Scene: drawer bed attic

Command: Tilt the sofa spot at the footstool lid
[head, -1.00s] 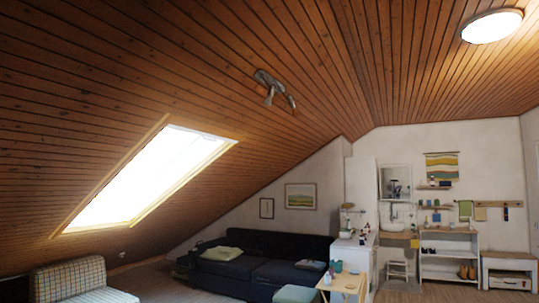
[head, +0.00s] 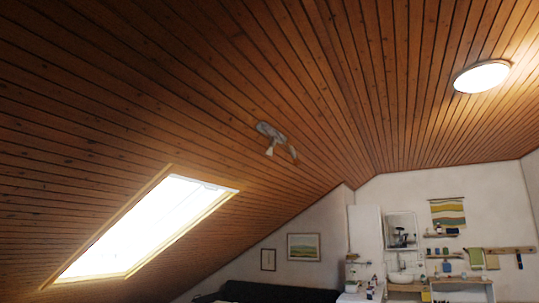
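A spot fixture (head: 272,131) with a grey base and two small heads hangs on the sloping wood ceiling, above the sofa side. Its left head (head: 269,149) points down and looks pale. Its right head (head: 292,152) is small and tilts down to the right. Only the top of the dark sofa (head: 270,292) shows at the bottom edge. The footstool is out of the picture below. My gripper is not in view.
A bright skylight (head: 140,232) is set in the slope at left. A round ceiling lamp (head: 482,77) glows at upper right. A mirror (head: 401,231), washbasin (head: 400,277) and shelves line the back wall. The floor is out of view.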

